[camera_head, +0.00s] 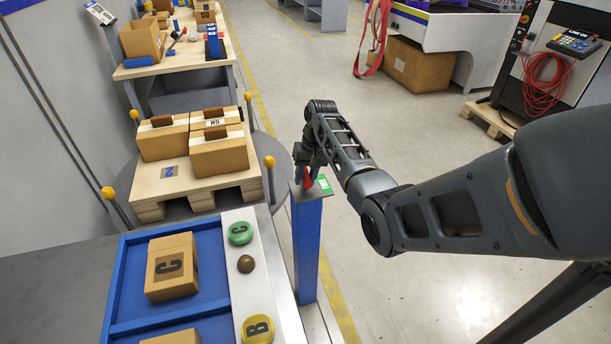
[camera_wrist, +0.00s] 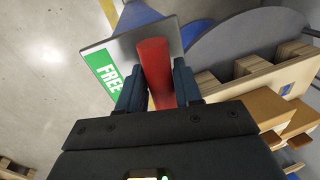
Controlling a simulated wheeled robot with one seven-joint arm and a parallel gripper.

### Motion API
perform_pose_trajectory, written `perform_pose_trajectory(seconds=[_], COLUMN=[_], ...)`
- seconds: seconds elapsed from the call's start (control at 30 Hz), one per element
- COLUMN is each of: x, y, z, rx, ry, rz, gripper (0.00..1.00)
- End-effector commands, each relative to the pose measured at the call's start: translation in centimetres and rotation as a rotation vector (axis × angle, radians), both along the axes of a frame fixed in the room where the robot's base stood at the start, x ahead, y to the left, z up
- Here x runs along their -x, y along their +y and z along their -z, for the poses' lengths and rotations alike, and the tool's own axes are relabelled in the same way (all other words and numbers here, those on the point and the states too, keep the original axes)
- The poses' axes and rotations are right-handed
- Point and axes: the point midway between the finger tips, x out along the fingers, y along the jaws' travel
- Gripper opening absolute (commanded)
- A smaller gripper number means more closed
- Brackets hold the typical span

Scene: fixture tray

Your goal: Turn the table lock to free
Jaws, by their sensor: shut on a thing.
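The table lock is a red lever (camera_head: 308,181) on a small grey plate on top of a blue post (camera_head: 307,245). The red lever (camera_wrist: 154,62) runs between the two blue fingers in the wrist view. My gripper (camera_head: 305,172) is shut on the lever. In the wrist view the plate (camera_wrist: 125,44) carries a green label reading FREE (camera_wrist: 107,73), left of the lever and uncovered by it. The label (camera_head: 324,184) also shows to the right of the lever in the head view. Any other label on the plate is hidden.
Left of the post is a round grey table (camera_head: 122,180) bearing a wooden pallet with several cardboard boxes (camera_head: 219,153) and yellow-knobbed pins. A blue tray (camera_head: 118,290) with boxes and a button panel (camera_head: 238,285) stand in front. The floor right of the post is clear.

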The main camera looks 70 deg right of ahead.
Motion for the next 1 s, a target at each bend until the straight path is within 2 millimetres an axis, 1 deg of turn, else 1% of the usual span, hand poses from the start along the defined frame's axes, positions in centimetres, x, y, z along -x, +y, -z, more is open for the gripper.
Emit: perform_pose_trajectory(seconds=[0.07,0.1,0.3,0.53,0.63,1.0], x=[0.2,0.2,0.1,0.1,0.1,1.0], y=[-0.2,-0.2,-0.1,-0.1,-0.2,-0.9], z=[0.0,0.0,0.0,-0.1,-0.7,-6.2], rx=[0.001,0.001,0.001,0.001,0.001,0.003], ry=[0.001,0.001,0.001,0.001,-0.001,-0.002], rz=[0.005,0.005,0.004,0.003,0.003,0.004], gripper=[0.04,0.36,0.54,0.54,0.54,0.54])
